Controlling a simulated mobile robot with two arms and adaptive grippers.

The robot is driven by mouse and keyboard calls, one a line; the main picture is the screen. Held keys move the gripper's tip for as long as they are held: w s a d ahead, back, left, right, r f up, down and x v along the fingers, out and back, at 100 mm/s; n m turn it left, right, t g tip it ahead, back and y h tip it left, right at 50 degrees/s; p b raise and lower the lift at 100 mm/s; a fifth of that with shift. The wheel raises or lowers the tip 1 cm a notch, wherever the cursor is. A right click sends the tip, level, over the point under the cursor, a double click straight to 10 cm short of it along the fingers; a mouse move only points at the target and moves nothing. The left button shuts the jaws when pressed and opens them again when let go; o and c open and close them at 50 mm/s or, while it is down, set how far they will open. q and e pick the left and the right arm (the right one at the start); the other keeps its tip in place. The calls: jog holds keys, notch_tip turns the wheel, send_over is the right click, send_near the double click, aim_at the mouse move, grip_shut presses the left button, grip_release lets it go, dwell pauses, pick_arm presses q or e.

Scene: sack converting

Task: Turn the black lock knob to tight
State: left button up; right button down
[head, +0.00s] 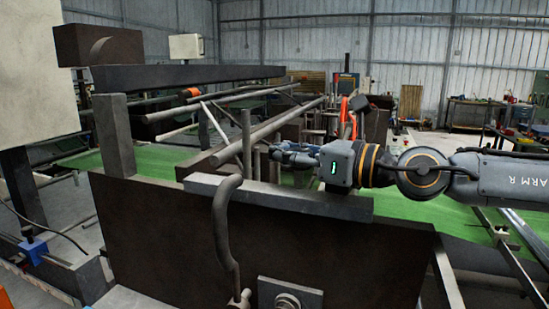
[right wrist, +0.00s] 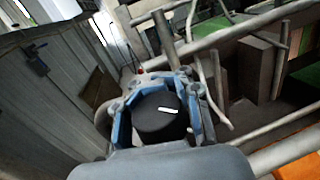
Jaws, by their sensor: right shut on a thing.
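The black lock knob (right wrist: 152,124) shows in the right wrist view as a round dark cap with a short white mark. The mark lies nearly level in that picture, right of the cap's middle. My right gripper (right wrist: 163,108) has its blue-grey fingers on both sides of the knob and is shut on it. In the head view my right gripper (head: 288,154) reaches in from the right, pointing left above the dark machine panel. The knob cannot be made out in the head view. My left gripper is in neither view.
A large dark panel (head: 200,250) with a grey top bar (head: 290,198) stands in front of the right arm. A bent grey handle (head: 222,235) rises before it. Long rollers and bars (head: 265,132) lie behind and beside the gripper. Green floor (head: 420,208) shows at the right.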

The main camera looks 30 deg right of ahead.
aim_at(304, 149)
jog(key=shift+s+d+f+m+g+h+b, duration=0.15)
jog(key=shift+d+m+g+h+b, duration=0.75)
jog(key=shift+m+h, duration=2.25)
jog(key=shift+s+d+m+g+h+b, duration=0.25)
jog(key=shift+d+m+h+b, duration=0.95)
jog(key=shift+h, duration=3.05)
jog(key=shift+s+d+f+m+g+h+b, duration=0.2)
jog(key=shift+m+g+h+b, duration=0.7)
jog(key=shift+m+h, duration=2.65)
jog(key=shift+d+r+h, duration=0.15)
jog(key=shift+h, duration=0.2)
jog(key=c, duration=1.3)
grip_release()
jog(key=shift+o, duration=0.8)
jog(key=shift+a+r, duration=0.2)
jog(key=shift+a, duration=0.1)
jog(key=shift+d, duration=0.15)
